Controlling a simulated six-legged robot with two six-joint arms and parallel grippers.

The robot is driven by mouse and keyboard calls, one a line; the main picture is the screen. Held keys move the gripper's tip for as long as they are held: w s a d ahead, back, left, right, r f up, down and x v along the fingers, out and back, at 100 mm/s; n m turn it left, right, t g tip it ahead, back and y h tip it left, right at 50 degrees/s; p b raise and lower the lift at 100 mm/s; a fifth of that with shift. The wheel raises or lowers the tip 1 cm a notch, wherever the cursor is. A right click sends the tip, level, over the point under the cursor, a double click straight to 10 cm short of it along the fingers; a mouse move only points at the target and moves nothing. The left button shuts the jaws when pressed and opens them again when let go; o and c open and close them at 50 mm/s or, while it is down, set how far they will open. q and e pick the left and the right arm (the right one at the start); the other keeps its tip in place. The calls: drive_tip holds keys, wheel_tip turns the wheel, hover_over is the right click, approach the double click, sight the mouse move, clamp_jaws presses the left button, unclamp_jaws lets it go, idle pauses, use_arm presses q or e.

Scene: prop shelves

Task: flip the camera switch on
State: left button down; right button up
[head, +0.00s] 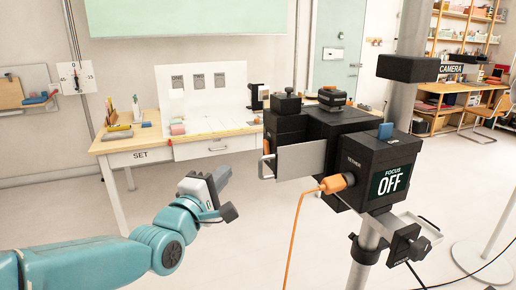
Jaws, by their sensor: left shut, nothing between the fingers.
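The black camera (318,128) is mounted on a grey stand at centre right. Its rear box has a dark green screen (390,182) reading "FOCUS OFF". A small blue piece (385,131) stands up on top of that box; it may be the switch, and its setting is unclear. My left gripper (226,193) is shut and empty, in the air to the left of the camera and apart from it. My right gripper is not in view.
An orange plug (337,183) sits at the camera's side, and its cable hangs to the floor. A grey panel (301,159) juts from the camera's left. A "SET" table (140,157) stands behind. Open floor lies between my left gripper and the camera stand (367,248).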

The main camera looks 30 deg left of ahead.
use_arm(q)
drive_tip(key=p, duration=0.3)
approach(264, 142)
drive_tip(key=w+a, duration=0.3)
drive_tip(key=w+d, duration=0.1)
drive_tip(key=w+d+p, duration=0.1)
drive_tip(key=w, duration=0.1)
drive_tip(key=shift+d+r, duration=0.2)
drive_tip(key=shift+r, duration=0.2)
drive_tip(key=shift+s, duration=0.1)
drive_tip(key=shift+w+d+r+p, duration=0.25)
drive_tip(key=shift+r+p, duration=0.15)
drive_tip(key=shift+p, duration=0.35)
drive_tip(key=shift+f+m+g, duration=0.2)
drive_tip(key=shift+m+g, duration=0.1)
drive_tip(key=shift+m, duration=0.1)
drive_tip(key=shift+a, duration=0.1)
